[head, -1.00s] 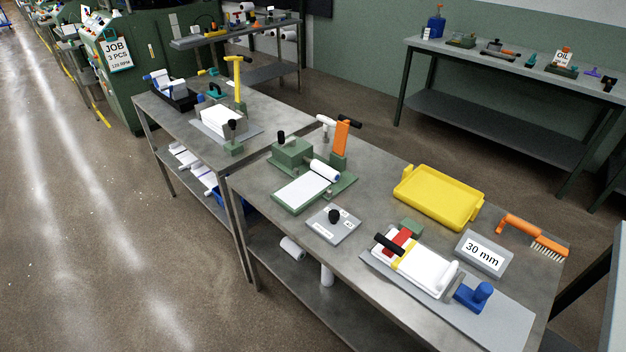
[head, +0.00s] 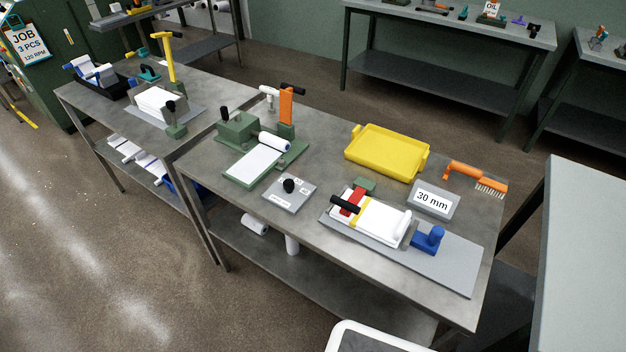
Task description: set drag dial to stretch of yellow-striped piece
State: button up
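The yellow-striped white piece (head: 375,222) lies on a long grey board (head: 455,265) at the right end of the near table. A red clamp with a black handle (head: 346,205) crosses its left end, beside the yellow stripe. A blue block with a knob (head: 429,238) sits on the board just right of the piece. A grey plate (head: 276,197) with a black knob (head: 289,186) and small white labels lies left of the board; it looks like a dial, but its labels are too small to read. My gripper is not in view.
A sign reading 30 mm (head: 433,201), a yellow tray (head: 386,153) and an orange brush (head: 470,174) lie behind the board. A green device with a white roll (head: 265,157) stands at left. Another bench (head: 595,260) is at right. Open floor (head: 120,270) lies front left.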

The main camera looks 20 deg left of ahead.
aim_at(288, 184)
jog(key=j+u, duration=0.45)
jog(key=i+j+u, duration=0.15)
jog(key=j+u, duration=0.15)
jog(key=u, duration=0.15)
jog(key=i+j+u, duration=0.15)
jog(key=j+u, duration=0.15)
jog(key=u, duration=0.15)
